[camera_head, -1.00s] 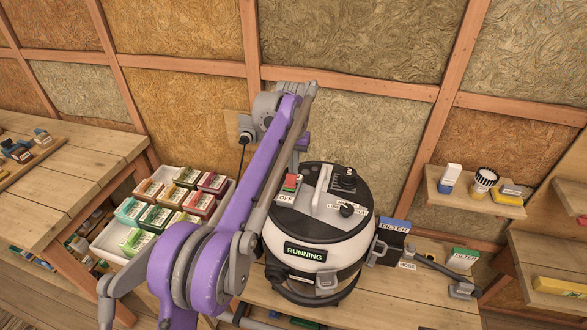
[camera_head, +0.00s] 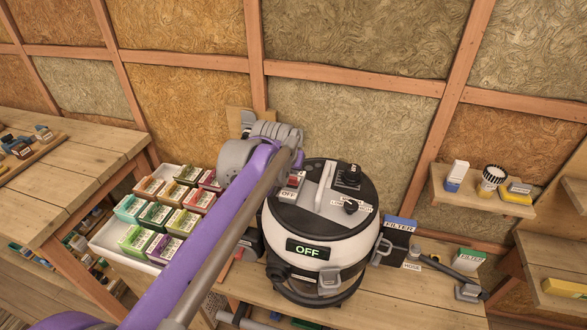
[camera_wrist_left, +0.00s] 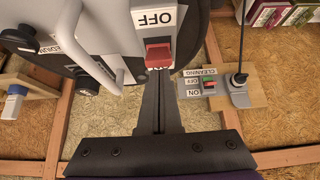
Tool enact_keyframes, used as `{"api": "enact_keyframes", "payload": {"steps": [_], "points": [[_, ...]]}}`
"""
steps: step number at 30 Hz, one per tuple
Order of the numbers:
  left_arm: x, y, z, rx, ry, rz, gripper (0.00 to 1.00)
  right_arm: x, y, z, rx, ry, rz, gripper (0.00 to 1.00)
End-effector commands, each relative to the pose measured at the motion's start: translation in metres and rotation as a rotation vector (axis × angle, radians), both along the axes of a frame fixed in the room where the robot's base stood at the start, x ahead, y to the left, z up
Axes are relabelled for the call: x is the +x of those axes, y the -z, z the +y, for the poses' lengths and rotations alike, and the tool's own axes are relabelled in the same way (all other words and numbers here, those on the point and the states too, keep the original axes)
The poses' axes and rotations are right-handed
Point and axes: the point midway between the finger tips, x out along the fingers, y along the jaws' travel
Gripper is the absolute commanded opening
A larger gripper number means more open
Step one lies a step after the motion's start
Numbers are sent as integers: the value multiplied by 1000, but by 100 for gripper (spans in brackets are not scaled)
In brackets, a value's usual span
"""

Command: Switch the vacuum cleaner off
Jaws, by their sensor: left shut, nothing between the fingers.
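The vacuum cleaner (camera_head: 315,235) is a round white and black canister on the bench, and its front display (camera_head: 308,249) reads OFF. Its red switch (camera_head: 294,177) is on the lid at the left, beside an OFF label (camera_head: 288,194); the gripper partly hides it in the head view. In the left wrist view the red switch (camera_wrist_left: 158,55) sits below the OFF label (camera_wrist_left: 155,18). My left gripper (camera_wrist_left: 161,80) is shut and empty, its tips right by the switch; I cannot tell whether they touch. My right gripper is out of view.
A wall box (camera_wrist_left: 208,84) labelled CLEANING, OFF and ON is beside a cord plug (camera_wrist_left: 238,82). A white tray (camera_head: 112,248) of coloured boxes stands left of the vacuum. The hose (camera_head: 445,268) and filter boxes (camera_head: 398,236) lie right. A small shelf (camera_head: 465,200) is further right.

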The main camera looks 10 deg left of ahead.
Motion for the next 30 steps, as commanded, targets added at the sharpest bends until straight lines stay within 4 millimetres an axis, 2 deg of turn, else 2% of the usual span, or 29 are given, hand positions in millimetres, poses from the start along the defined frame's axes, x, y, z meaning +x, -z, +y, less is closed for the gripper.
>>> {"api": "enact_keyframes", "payload": {"steps": [7, 15, 30], "points": [[0, -4, 0, 0, 0, 2, 0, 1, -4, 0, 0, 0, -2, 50], [1, -17, 0, 0, 0, 2, 0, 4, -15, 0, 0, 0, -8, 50], [0, -22, 0, 0, 0, 2, 0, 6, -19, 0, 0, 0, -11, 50]]}}
